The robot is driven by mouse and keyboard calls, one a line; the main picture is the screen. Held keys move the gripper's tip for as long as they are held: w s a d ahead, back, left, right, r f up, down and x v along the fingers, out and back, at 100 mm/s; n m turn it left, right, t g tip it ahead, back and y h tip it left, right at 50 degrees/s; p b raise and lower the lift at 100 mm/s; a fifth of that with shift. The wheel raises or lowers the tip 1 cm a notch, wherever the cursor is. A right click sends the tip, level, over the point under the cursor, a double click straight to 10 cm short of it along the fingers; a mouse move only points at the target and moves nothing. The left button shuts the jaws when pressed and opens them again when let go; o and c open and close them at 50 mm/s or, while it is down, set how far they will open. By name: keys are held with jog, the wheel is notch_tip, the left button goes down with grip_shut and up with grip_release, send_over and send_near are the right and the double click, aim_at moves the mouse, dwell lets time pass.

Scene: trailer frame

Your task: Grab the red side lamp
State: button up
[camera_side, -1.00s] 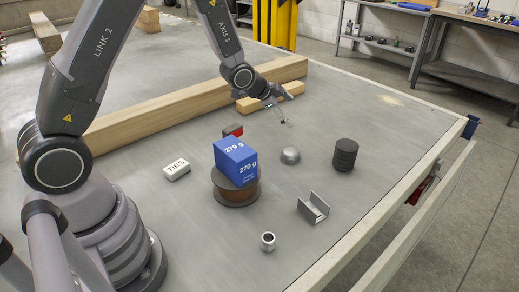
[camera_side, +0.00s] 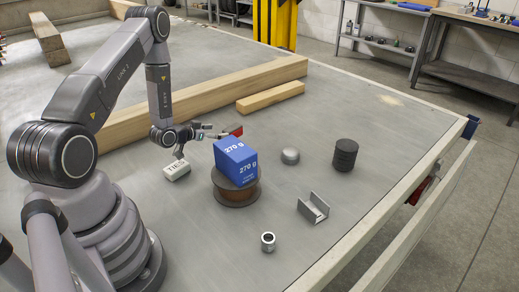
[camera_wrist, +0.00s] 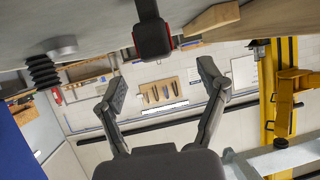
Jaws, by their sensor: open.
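The red side lamp (camera_side: 236,130) sits on the metal table just behind the blue 270 g box, which hides its lower part in the side view. In the wrist view the lamp (camera_wrist: 153,38) is a dark block with a red edge, above and beyond the fingertips. My gripper (camera_side: 214,132) is low over the table, just left of the lamp and pointing towards it. In the wrist view my gripper (camera_wrist: 164,80) has its two fingers spread wide with nothing between them. Whether a finger touches the lamp is unclear.
The blue box (camera_side: 235,160) stands on a brown spool (camera_side: 236,194) close in front of my gripper. The white TIES box (camera_side: 176,170) lies under the wrist. A short wooden block (camera_side: 270,97) and long beam (camera_side: 140,117) lie behind. A silver dome (camera_side: 290,156) is right.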

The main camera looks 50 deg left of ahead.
aim_at(237, 129)
jog(key=x, duration=0.9)
jog(key=shift+w+d, duration=0.1)
jog(key=shift+w, duration=0.15)
jog(key=shift+c, duration=0.4)
jog(key=c, duration=1)
